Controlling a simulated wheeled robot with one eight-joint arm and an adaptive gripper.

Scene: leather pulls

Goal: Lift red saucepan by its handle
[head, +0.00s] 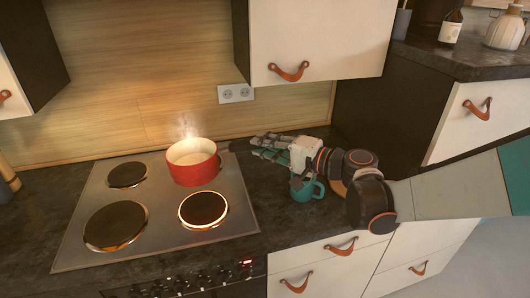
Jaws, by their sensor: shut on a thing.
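The red saucepan (194,170) is upright over the back right of the stovetop, with pale contents and steam rising. It hides the burner under it, and I cannot tell whether it touches the stovetop. Its short dark handle (226,147) points right, toward my gripper. My gripper (262,147) comes in from the right, right of the pan, with its fingers pointing left. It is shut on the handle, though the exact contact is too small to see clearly.
A teal mug (308,191) stands on the dark counter just below my gripper's wrist. The stovetop (157,202) has a glowing front right burner (203,209) and other burners at left. A white wall cabinet (318,40) hangs above. A bottle (451,28) stands on the right counter.

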